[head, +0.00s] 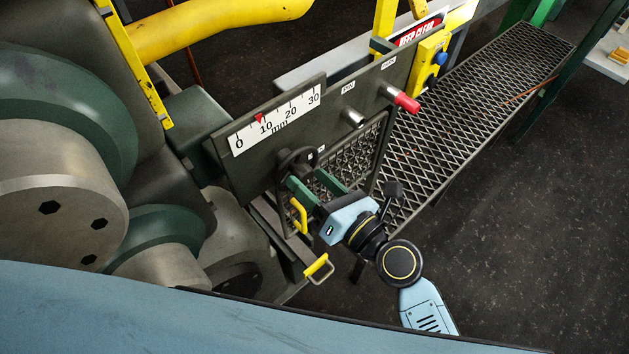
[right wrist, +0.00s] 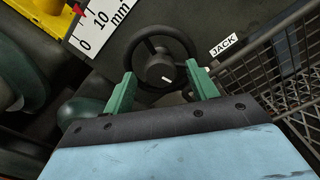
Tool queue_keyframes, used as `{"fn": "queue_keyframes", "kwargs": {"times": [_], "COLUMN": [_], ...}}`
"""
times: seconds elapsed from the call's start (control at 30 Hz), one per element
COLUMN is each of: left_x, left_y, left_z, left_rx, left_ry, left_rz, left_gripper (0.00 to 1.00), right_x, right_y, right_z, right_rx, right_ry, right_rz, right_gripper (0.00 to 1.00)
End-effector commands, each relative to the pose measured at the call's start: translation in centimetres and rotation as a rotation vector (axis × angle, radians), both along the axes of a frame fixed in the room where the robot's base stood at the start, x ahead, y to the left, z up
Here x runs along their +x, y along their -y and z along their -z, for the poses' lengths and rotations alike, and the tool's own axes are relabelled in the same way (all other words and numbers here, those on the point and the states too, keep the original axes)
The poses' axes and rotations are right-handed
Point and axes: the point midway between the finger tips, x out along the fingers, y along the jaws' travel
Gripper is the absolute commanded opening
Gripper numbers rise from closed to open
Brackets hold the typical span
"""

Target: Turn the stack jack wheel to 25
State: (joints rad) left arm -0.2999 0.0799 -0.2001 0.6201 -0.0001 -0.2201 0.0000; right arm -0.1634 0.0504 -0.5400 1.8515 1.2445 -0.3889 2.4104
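The dark jack wheel (head: 298,157) is low on the grey panel below the scale. In the right wrist view, the wheel (right wrist: 159,31) has a round hub with a white mark and a "JACK" label to its right. The mm scale (head: 276,118) runs from 0 to 30, and its red pointer (head: 259,118) is just short of 10. My right gripper (head: 305,177) is open at the wheel. In the wrist view its green fingers (right wrist: 160,70) are wide apart, at the wheel's lower left and right. Whether they touch the rim is unclear. My left gripper is not in view.
A red-tipped handle (head: 405,102) and a metal knob (head: 353,118) stick out of the panel to the right. Large rollers (head: 50,205) stand at the left. A mesh guard (head: 350,160) and mesh walkway (head: 460,120) lie right of the wheel. Yellow handles (head: 319,267) are below.

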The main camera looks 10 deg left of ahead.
Motion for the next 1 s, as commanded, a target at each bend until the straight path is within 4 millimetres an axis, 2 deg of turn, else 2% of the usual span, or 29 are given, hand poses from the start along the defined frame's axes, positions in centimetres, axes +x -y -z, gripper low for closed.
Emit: {"fn": "queue_keyframes", "kwargs": {"times": [0.03,0.33,0.67,1.0], "left_x": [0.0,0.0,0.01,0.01], "left_y": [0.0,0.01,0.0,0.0], "left_z": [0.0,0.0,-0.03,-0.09], "left_rx": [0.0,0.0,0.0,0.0], "left_ry": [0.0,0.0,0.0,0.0], "left_rz": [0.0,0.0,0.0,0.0], "left_gripper": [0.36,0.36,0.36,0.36], "right_x": [-0.01,-0.03,-0.03,-0.04], "right_y": [0.02,0.04,0.05,0.03], "right_z": [0.0,0.01,0.01,-0.02], "right_rx": [0.0,0.0,-0.03,-0.173], "right_ry": [0.0,0.0,0.037,0.222], "right_rz": [0.0,0.0,-0.001,0.0], "right_gripper": [0.53,0.13,0.13,0.13]}}
